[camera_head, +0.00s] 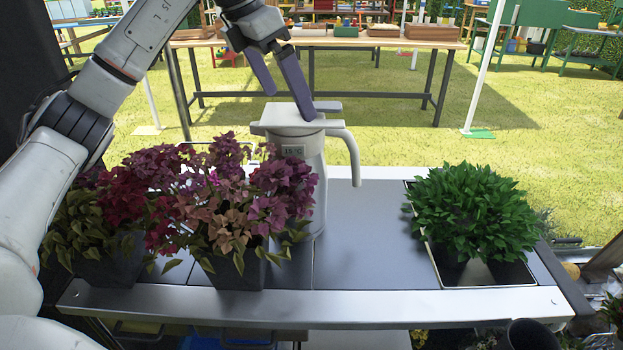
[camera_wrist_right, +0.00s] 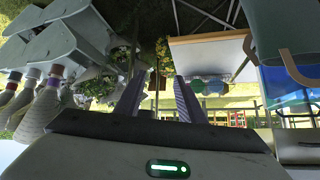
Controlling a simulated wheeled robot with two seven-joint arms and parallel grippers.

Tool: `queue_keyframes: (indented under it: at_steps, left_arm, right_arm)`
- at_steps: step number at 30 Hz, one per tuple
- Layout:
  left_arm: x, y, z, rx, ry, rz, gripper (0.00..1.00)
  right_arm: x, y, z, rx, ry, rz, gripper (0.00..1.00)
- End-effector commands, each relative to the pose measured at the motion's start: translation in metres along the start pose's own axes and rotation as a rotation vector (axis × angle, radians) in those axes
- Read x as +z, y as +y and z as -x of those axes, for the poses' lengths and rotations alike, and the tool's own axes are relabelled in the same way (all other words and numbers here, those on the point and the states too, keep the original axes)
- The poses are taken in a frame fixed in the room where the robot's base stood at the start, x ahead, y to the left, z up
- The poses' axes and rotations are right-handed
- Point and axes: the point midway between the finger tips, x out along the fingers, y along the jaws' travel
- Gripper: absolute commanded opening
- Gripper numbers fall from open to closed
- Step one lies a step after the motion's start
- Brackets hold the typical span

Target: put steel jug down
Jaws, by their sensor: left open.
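The steel jug (camera_head: 312,160) is pale grey, with a small display, a flat lid and a handle on its right side. It stands upright on the grey table (camera_head: 365,240), its lower left part hidden by the flowers. My left gripper (camera_head: 289,106) is open just above the jug, fingers pointing down. One fingertip overlaps the lid in the picture; I cannot tell if it touches. My right gripper (camera_wrist_right: 158,80) shows only in the right wrist view, with its fingers apart and nothing between them.
Potted pink and purple flowers (camera_head: 235,200) stand left of and in front of the jug. A leafy green plant (camera_head: 475,215) sits at the table's right end. The table between jug and plant is clear. A wooden bench (camera_head: 400,44) stands behind on the grass.

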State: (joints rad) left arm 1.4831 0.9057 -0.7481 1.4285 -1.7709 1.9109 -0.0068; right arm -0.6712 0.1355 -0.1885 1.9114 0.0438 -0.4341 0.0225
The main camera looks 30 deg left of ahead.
Motion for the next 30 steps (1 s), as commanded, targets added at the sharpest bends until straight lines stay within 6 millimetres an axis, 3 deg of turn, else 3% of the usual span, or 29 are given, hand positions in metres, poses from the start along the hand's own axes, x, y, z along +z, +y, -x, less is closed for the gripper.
queue_keyframes:
  at_steps: [6, 11, 18, 28, 30]
  left_arm:
    - [-0.001, 0.000, -0.030, 0.000, 0.001, -0.001, 1.00]
    - [-0.001, 0.001, -0.042, -0.001, 0.003, 0.000, 1.00]
    - [-0.004, 0.004, -0.077, -0.002, 0.002, 0.000, 1.00]
    - [-0.003, 0.004, -0.086, 0.000, -0.001, -0.001, 1.00]
    - [-0.003, 0.004, -0.086, 0.000, 0.000, -0.001, 0.92]
  right_arm:
    - [0.018, -0.003, 0.004, -0.004, -0.035, -0.005, 0.36]
    - [0.017, -0.003, 0.005, -0.004, -0.034, -0.005, 0.36]
    - [0.008, -0.003, 0.005, -0.004, -0.021, -0.004, 0.36]
    - [0.003, -0.003, 0.004, -0.003, -0.011, -0.002, 0.36]
    - [0.003, -0.003, 0.004, -0.003, -0.011, -0.002, 0.36]
